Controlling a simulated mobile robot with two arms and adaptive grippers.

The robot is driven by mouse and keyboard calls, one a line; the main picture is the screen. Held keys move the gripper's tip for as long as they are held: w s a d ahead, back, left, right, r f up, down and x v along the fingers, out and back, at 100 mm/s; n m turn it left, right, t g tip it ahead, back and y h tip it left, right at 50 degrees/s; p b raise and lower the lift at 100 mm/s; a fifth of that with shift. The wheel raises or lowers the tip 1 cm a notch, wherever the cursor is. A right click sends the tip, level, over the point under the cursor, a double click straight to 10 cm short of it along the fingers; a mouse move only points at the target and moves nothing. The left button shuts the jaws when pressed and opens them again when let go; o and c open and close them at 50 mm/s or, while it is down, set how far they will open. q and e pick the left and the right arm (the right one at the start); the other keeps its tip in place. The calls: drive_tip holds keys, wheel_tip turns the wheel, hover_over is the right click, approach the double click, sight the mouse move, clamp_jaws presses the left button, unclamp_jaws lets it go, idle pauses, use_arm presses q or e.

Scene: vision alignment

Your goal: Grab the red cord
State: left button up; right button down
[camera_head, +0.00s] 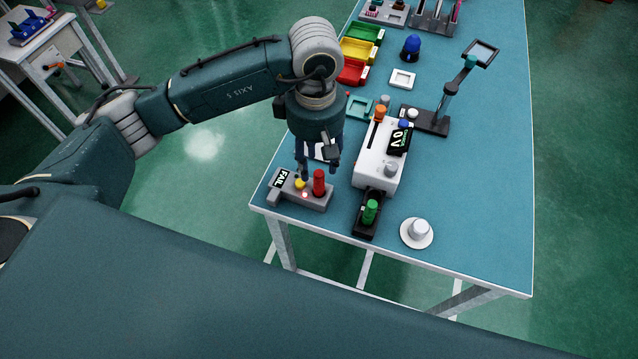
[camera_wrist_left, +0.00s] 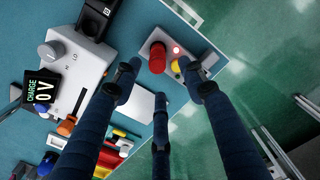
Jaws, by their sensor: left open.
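A red upright cylinder (camera_head: 319,183) stands on a small grey block (camera_head: 296,194) near the table's front left corner. It is the only red piece there; I cannot make out a cord running from it. Beside it on the block are a yellow knob (camera_head: 299,184) and a glowing red light. My left gripper (camera_head: 318,168) is open and empty, pointing down just behind the block. In the left wrist view the red cylinder (camera_wrist_left: 157,57) shows beyond and between the spread fingertips (camera_wrist_left: 160,77), apart from them. My right gripper is not in view.
Right of the block stand a white charger box (camera_head: 377,165) and a black holder with a green cylinder (camera_head: 370,212). A white round dish (camera_head: 416,233) sits farther right. Coloured bins (camera_head: 353,70) and a magnifier stand (camera_head: 440,115) are behind. The table's right side is clear.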

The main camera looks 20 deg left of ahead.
sight(319, 172)
use_arm(q)
drive_tip(key=f, duration=0.1)
drive_tip(key=f+p, duration=0.1)
drive_tip(key=f, duration=0.1)
drive_tip(key=shift+s+d+f+p, duration=0.2)
drive_tip(key=shift+d+f+p, duration=0.1)
drive_tip(key=shift+d+p, duration=0.1)
drive_tip(key=shift+a+f, duration=0.1)
drive_tip(key=shift+f, duration=0.35)
clamp_jaws()
drive_tip(key=shift+w, duration=0.1)
drive_tip(key=shift+r, duration=0.15)
